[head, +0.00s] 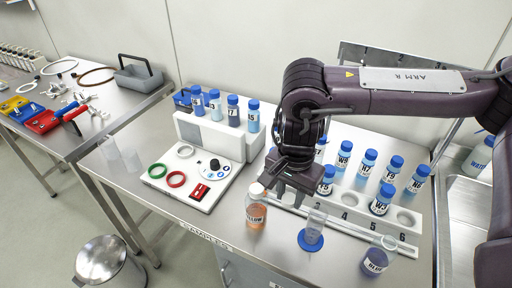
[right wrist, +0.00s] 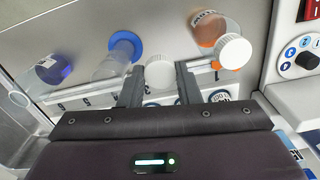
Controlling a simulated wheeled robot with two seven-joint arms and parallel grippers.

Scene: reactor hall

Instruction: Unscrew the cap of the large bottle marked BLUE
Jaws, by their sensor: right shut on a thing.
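The large bottle marked BLUE (head: 374,263) stands upright at the table's front right, holding dark blue liquid. Its clear neck is bare and open, with no cap on it. It also shows at the left of the right wrist view (right wrist: 54,70). My right gripper (head: 288,190) is well to the left of this bottle, near the orange bottle and above the rack's left end. In the right wrist view its fingers (right wrist: 160,76) are shut on a white cap (right wrist: 159,71). The head view hides this cap behind the gripper. My left gripper is not in view.
An orange bottle (head: 256,213) with a white cap stands just left of my right gripper. A clear cylinder on a blue foot (head: 311,240) stands between it and the BLUE bottle. A white rack (head: 345,213) holds several blue-capped bottles. A white panel (head: 205,172) is at left.

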